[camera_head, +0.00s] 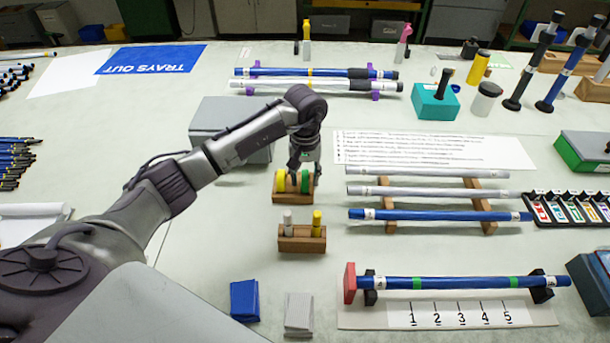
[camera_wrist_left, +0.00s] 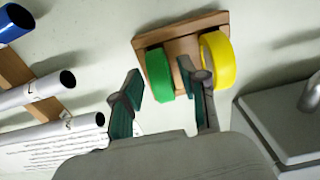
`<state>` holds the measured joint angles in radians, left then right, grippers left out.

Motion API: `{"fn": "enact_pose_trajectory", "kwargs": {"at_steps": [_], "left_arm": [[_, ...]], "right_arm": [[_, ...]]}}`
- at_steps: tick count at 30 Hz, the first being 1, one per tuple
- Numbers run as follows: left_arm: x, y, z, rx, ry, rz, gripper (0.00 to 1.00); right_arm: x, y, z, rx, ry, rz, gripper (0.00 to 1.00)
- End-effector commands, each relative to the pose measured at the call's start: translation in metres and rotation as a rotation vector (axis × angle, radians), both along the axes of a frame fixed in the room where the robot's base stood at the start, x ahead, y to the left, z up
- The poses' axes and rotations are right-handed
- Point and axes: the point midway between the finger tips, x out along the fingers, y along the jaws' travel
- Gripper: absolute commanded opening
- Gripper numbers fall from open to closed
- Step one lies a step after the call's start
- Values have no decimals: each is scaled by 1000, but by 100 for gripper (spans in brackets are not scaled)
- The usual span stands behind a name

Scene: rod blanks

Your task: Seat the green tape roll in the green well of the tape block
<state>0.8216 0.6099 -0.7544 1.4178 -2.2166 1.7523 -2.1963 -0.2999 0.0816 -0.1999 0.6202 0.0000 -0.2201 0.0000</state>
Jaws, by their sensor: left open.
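The wooden tape block (camera_head: 292,198) stands near the middle of the table in the head view. It also shows at the top of the left wrist view (camera_wrist_left: 186,24). The green tape roll (camera_wrist_left: 158,77) stands on edge at one end of the block, and a yellow tape roll (camera_wrist_left: 218,61) stands at the other end. I cannot tell how deep the green roll sits, and the well under it is hidden. My left gripper (camera_wrist_left: 158,74) is open, with one finger on each side of the green roll; I cannot tell if they touch it. My right gripper is out of view.
A small wooden block with a white and a yellow peg (camera_head: 302,238) stands just in front. A grey box (camera_head: 230,125) is behind to the left. Racked rods (camera_head: 430,190) lie to the right. Bare table lies left of the block.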

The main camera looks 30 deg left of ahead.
Motion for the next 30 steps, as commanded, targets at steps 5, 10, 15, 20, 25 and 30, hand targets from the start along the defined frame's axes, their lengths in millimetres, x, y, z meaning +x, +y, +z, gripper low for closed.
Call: {"fn": "enact_pose_trajectory", "kwargs": {"at_steps": [5,10,15,20,25,30], "left_arm": [[1,1,20,2,-6,-1,43],[2,1,57,1,-6,-1,43],[1,0,92,1,-5,0,43],[1,0,113,0,-2,0,43],[0,0,122,1,0,0,43],[0,0,123,0,1,0,43]], "right_arm": [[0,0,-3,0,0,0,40],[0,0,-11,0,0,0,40],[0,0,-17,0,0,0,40],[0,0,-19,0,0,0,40],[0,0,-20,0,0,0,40],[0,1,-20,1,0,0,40]]}}
